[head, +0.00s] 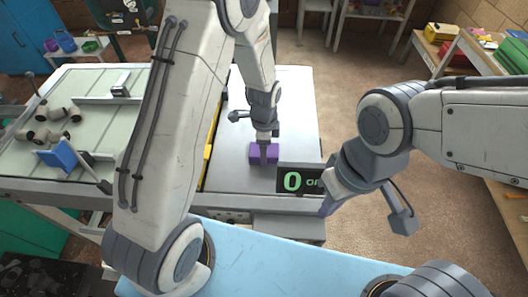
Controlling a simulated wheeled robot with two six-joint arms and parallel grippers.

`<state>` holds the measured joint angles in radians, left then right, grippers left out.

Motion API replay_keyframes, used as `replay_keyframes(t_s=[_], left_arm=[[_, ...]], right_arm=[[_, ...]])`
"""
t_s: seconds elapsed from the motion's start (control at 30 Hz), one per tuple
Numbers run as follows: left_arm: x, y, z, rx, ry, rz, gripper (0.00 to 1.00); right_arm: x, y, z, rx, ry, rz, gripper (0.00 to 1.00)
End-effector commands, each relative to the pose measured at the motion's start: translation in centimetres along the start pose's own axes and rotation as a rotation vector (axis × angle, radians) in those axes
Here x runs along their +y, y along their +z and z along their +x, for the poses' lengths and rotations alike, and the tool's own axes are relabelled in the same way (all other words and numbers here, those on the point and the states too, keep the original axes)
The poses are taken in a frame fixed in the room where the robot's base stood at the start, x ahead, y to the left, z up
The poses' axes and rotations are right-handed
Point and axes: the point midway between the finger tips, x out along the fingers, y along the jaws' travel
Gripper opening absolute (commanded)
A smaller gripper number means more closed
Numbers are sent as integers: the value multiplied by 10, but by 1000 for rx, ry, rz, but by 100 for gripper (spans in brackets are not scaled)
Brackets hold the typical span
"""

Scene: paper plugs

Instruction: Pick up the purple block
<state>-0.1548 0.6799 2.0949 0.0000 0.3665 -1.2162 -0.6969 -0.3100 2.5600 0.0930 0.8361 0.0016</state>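The purple block (255,154) is on the grey worktop in the middle of the head view. My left gripper (264,152) points straight down at it, with a finger in front of the block's middle. Purple shows on both sides of that finger. The far finger is hidden, so I cannot tell whether the gripper is closed on the block. My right gripper (327,203) is near the worktop's front right corner, away from the block. Its fingers are small and partly hidden, and I cannot tell whether they are open.
A dark display (297,180) reading "0 OF" stands at the worktop's front edge, partly behind my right gripper. A pale green tray table (75,92) with grey fittings and a blue piece (62,156) lies left. The grey worktop (296,110) is clear around the block.

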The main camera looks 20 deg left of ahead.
Motion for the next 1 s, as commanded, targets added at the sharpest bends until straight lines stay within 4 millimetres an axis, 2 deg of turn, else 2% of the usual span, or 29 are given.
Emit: replay_keyframes(t_s=[0.17, 0.5, 0.6, 0.77, 1.0], left_arm=[[-1, 0, -10, 1, -3, 0, 9], [-2, -1, -75, 3, -7, 0, 9], [-1, 0, -89, 2, -4, 0, 9], [0, 0, -100, 1, -1, 0, 9], [0, 0, -100, 0, 0, 0, 9]], right_arm=[[0, 0, 3, 0, 0, 0, 0], [1, 1, 15, 0, 0, -1, 0], [1, 1, 17, 0, 0, -1, 0], [1, 1, 17, 0, 0, -1, 0], [1, 1, 17, 0, 0, -1, 0]])
